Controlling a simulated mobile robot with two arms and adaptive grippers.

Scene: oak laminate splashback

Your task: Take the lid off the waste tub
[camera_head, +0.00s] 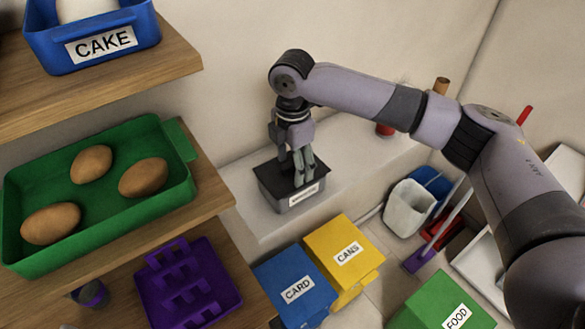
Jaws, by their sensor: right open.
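The waste tub (285,206) is a small grey box with a white label too small to read, on a pale ledge against the wall. Its flat dark lid (273,174) sits on top of it. My right gripper (304,180) points down over the lid, with its fingertips at or just above the lid's top. It is open. Whether the fingers touch the lid or straddle a handle cannot be told, as they cover the lid's middle. My left gripper is not in view.
Blue CARD (280,275), yellow CANS (330,240) and green FOOD (432,300) bins stand in front of the ledge (250,219). Wooden shelves at left hold a green tray (95,240) with three eggs, a blue CAKE tub (75,57) and a purple rack (190,290).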

